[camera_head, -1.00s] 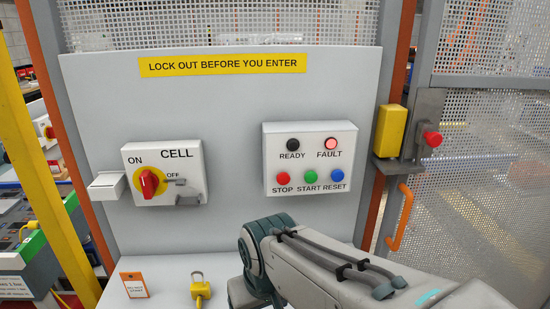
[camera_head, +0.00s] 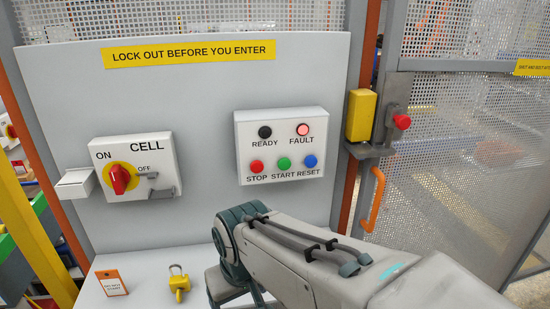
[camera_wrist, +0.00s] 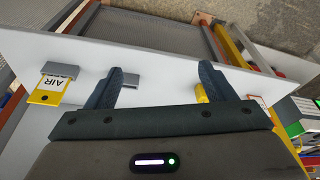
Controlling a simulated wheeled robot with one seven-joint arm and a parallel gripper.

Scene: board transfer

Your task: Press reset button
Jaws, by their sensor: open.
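The blue RESET button (camera_head: 310,161) is at the lower right of the white control box (camera_head: 240,150) on the grey panel. Beside it are the green START button (camera_head: 284,164) and the red STOP button (camera_head: 256,167). Above them, the FAULT lamp (camera_head: 302,129) glows pale red and the READY lamp (camera_head: 265,132) is dark. My gripper (camera_wrist: 163,82) is open and empty in the wrist view, its two dark fingers apart. In the head view my arm is below the control box, and the fingers are hidden. The wrist view does not show the buttons.
A CELL switch box (camera_head: 133,165) with a red knob is on the panel's left. A yellow padlock (camera_head: 179,283) and an orange-edged tag (camera_head: 111,282) lie on the shelf below. A yellow gate latch box (camera_head: 360,116) and orange handle (camera_head: 375,198) are at right.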

